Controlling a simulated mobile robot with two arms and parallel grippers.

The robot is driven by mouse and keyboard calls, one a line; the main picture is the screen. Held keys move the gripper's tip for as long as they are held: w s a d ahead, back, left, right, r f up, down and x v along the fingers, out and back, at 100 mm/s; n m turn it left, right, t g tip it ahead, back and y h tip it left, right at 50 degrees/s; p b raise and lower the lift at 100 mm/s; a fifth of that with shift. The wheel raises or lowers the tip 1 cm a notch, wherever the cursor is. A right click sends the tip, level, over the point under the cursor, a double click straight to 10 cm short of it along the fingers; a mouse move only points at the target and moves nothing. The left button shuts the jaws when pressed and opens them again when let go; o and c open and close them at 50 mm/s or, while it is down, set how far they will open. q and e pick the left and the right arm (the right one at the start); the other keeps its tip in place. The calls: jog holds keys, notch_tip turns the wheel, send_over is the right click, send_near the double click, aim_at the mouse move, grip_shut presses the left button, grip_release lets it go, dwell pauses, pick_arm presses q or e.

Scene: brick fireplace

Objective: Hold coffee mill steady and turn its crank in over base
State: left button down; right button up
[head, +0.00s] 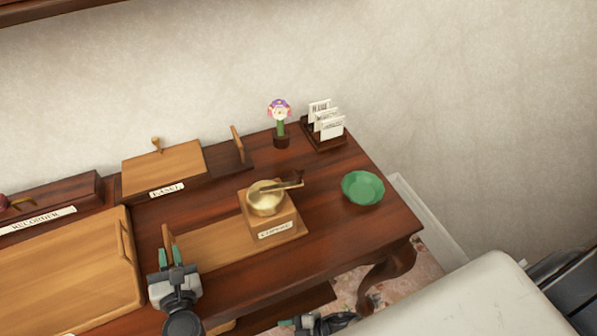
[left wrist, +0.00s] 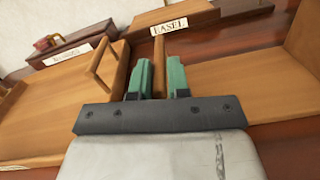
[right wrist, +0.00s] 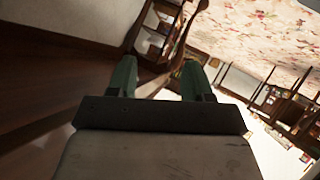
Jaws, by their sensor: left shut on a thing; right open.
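The coffee mill has a square wooden base (head: 284,221) with a label on its front and a brass dome (head: 266,200) on top. Its crank (head: 290,184) points right, and the dark knob at its end appears out past the base's back right edge. A wooden board (head: 208,245) stretches left of the mill. My left gripper (head: 171,257) is shut on an upright wooden handle (head: 168,233) at the board's left end; the handle also shows between the fingers in the left wrist view (left wrist: 159,62). My right gripper (right wrist: 160,80) is open and empty, low beyond the table's front edge.
A green dish (head: 363,188) sits right of the mill. A flower in a small pot (head: 281,130) and a card rack (head: 325,128) stand behind. Wooden cases labelled EASEL (head: 163,170) and RECORDER (head: 45,205) are at left. Bare tabletop (head: 335,225) lies right of the mill.

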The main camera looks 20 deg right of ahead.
jog(key=s+a+r+n+g+y, duration=0.2)
jog(key=s+a+r+n+g, duration=0.25)
jog(key=r+g, duration=0.3)
jog(key=s+a+r+n+g+y, duration=0.2)
jog(key=s+a+r+n+g, duration=0.3)
jog(key=r, duration=0.3)
notch_tip(320, 180, up, 8)
jog(key=s+d+n+g+h, duration=0.2)
jog(key=d+g, duration=0.1)
jog(key=g, duration=0.4)
notch_tip(320, 180, up, 26)
jog(key=n+t+h, duration=1.3)
jog(key=n+t, duration=0.1)
jog(key=n, duration=0.7)
send_over(299, 167)
jog(key=shift+s+r, duration=0.1)
notch_tip(299, 167, down, 12)
jog(key=shift+r, duration=0.2)
jog(key=shift+c, duration=0.2)
